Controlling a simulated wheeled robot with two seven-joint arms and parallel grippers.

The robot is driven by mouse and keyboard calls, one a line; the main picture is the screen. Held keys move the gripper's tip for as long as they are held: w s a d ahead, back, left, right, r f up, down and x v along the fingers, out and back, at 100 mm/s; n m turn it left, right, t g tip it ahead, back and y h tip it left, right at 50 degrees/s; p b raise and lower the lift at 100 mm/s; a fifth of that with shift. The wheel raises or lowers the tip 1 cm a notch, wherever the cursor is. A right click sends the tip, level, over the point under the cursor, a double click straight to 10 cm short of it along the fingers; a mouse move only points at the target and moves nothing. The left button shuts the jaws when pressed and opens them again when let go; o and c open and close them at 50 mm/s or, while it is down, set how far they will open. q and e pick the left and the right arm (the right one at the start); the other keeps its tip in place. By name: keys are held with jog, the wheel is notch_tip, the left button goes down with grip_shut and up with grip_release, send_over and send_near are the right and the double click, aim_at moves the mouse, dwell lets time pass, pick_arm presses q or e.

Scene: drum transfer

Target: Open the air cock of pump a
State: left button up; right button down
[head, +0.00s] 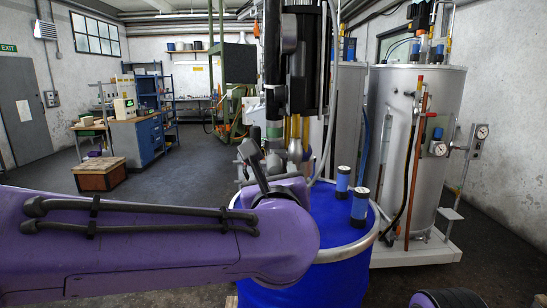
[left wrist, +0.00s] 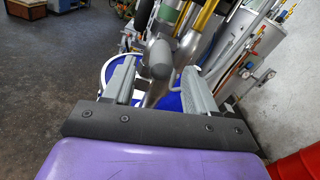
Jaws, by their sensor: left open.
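A pump with a tall black body (head: 303,65) stands over the blue drum (head: 335,275), with green and brass-coloured tubes below it. My left gripper (head: 262,168) is in front of the pump's lower part, above the drum. In the left wrist view my left gripper (left wrist: 158,75) is open, its two grey fingers apart. A grey rounded part (left wrist: 159,54) of the pump assembly shows between or just beyond the fingertips; I cannot tell whether they touch it. I cannot make out for sure which part is the air cock. My right gripper is not in view.
A silver tank (head: 428,130) with hoses, pipes and gauges stands at right. A blue workbench (head: 140,140) and a wooden box (head: 98,174) are at left. The floor between is free. Red objects (left wrist: 300,165) show at lower right in the wrist view.

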pick_arm(q)
jog(key=w+p, duration=0.2)
jog(key=w, duration=0.5)
jog(key=shift+p, duration=0.35)
jog(key=shift+d, duration=0.1)
jog(key=shift+c, duration=0.3)
grip_shut()
